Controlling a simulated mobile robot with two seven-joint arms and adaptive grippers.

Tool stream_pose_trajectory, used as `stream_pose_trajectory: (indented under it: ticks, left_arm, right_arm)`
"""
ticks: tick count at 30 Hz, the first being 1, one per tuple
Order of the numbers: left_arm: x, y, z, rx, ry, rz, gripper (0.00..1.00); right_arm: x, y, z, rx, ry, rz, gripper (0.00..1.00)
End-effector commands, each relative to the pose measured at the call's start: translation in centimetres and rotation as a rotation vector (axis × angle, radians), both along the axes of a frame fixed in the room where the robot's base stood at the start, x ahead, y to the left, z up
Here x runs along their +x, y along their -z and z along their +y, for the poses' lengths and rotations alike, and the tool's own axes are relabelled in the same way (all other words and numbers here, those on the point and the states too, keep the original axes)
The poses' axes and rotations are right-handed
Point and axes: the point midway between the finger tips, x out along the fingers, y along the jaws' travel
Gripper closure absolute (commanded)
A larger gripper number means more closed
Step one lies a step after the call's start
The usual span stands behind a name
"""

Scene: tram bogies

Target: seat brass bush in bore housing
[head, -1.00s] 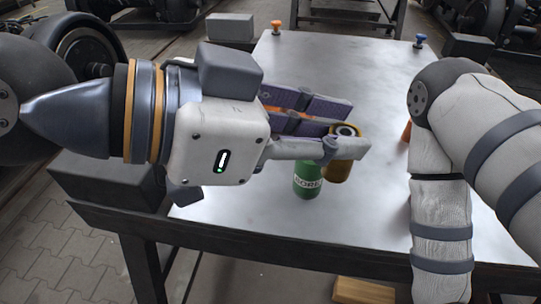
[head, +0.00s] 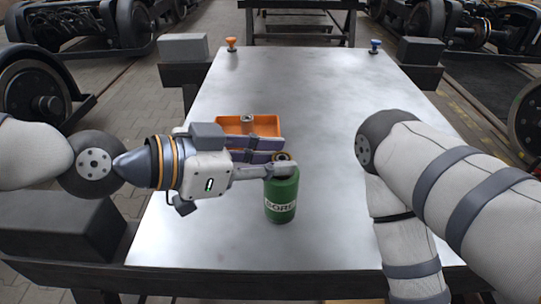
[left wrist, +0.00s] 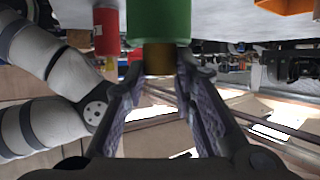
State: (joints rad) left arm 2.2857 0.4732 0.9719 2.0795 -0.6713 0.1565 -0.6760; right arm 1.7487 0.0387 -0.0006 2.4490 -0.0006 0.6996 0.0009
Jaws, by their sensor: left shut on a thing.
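The brass bush (head: 283,157) is between the fingers of my left gripper (head: 272,163), which is shut on it. The green bore housing (head: 281,197), a cylinder lettered "BORE", stands upright on the table, directly below the bush. In the left wrist view, which looks upside down, the bush (left wrist: 159,58) meets the edge of the housing (left wrist: 158,22) between the fingers. I cannot tell whether the bush is in the bore or just over it. My right arm shows on the right, but its gripper is out of view.
An orange tray (head: 232,125) with a small part in it lies behind my left gripper. A red cylinder (left wrist: 105,30) shows in the left wrist view. Orange (head: 231,44) and blue (head: 375,46) knobs stand at the table's far corners. The table (head: 310,100) is clear toward the back.

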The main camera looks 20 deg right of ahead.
Motion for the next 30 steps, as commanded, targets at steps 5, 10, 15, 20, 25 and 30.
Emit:
stream_pose_trajectory:
  ticks: [5,10,15,20,25,30]
  left_arm:
    - [0.0,-0.1,0.0,-0.001,0.000,-0.004,1.00]
    - [0.0,0.2,0.0,0.000,0.000,-0.003,0.64]
    - [0.0,0.2,0.0,0.000,0.000,-0.002,0.55]
    - [0.0,0.2,0.0,0.001,0.000,-0.002,0.55]
    - [0.0,0.0,0.0,0.000,-0.001,-0.004,0.55]
    - [-0.4,-1.2,2.0,-0.002,-0.004,-0.004,0.55]
  right_arm:
    - [0.0,0.0,0.0,0.000,0.000,-0.001,0.60]
    - [-0.1,0.1,0.0,0.000,0.000,0.002,0.60]
    - [-0.1,0.1,0.0,0.000,0.000,0.002,0.60]
    - [-0.1,0.1,0.0,0.000,0.000,0.002,0.60]
    - [0.0,0.0,0.0,0.000,0.000,-0.001,0.60]
    - [0.1,-0.1,0.0,0.000,0.000,-0.002,0.60]
